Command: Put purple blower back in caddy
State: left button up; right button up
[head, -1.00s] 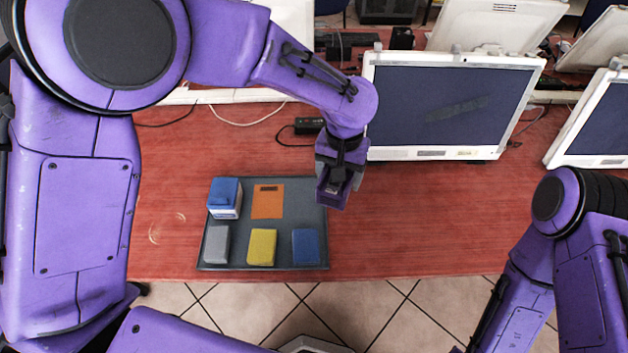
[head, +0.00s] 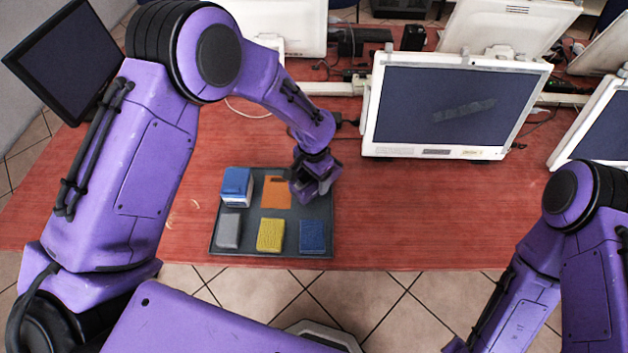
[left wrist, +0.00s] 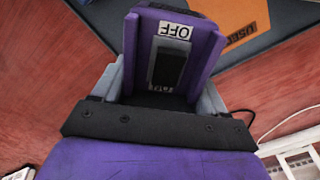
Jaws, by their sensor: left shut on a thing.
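The purple blower (left wrist: 205,62) fills the middle of the left wrist view, a purple body with a dark centre and a label reading "OFF". My left gripper (head: 312,190) is shut on it, with a grey finger on each side. In the head view the gripper and blower are over the back right corner of the dark grey caddy (head: 323,213), right of the orange patch (head: 276,193). I cannot tell whether the blower touches the caddy. The caddy's edge and the orange patch also show at the top right of the left wrist view. My right gripper is out of view.
A blue-topped box (head: 236,187) stands at the caddy's back left. Grey (head: 228,231), yellow (head: 270,235) and blue (head: 312,236) blocks line its front. A white-framed monitor (head: 450,107) stands behind to the right. The red table (head: 420,220) is clear right of the caddy.

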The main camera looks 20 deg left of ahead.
pick_arm(q)
notch_tip(320, 180, down, 3)
jog(key=shift+w+r+p, duration=0.1)
jog(key=shift+r+p, duration=0.1)
jog(key=shift+p, duration=0.15)
jog(key=shift+w+f, duration=0.1)
jog(key=shift+f, duration=0.1)
jog(key=shift+f, duration=0.15)
jog(key=o, duration=0.9)
jog(key=shift+f, duration=0.1)
jog(key=shift+o, duration=0.2)
notch_tip(320, 180, up, 13)
jog(key=shift+f+b, duration=0.1)
jog(key=shift+b, duration=1.05)
